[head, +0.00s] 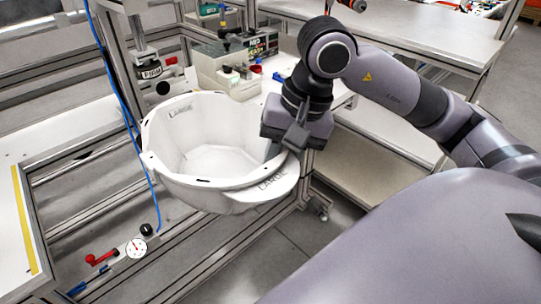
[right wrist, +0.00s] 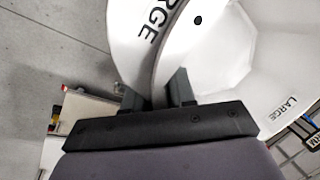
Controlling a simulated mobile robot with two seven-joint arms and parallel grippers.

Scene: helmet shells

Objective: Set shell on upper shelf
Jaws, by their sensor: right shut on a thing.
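A white helmet shell (head: 170,160) marked LARGE hangs in the middle of the head view, open side up. My right gripper (head: 290,150) is shut on the shell's right rim and holds it in the air in front of the metal frame. In the right wrist view the shell (right wrist: 220,50) fills the upper right. Its rim passes between the two fingers of my right gripper (right wrist: 163,88). My left gripper is not in either view. I cannot tell which surface is the upper shelf.
A workbench (head: 400,30) with a lower shelf (head: 375,170) stands behind at right. A grey device (head: 226,68) sits behind the shell. A post with a blue hose (head: 103,60) rises at left. A gauge (head: 136,247) and red valve (head: 101,258) are at lower left.

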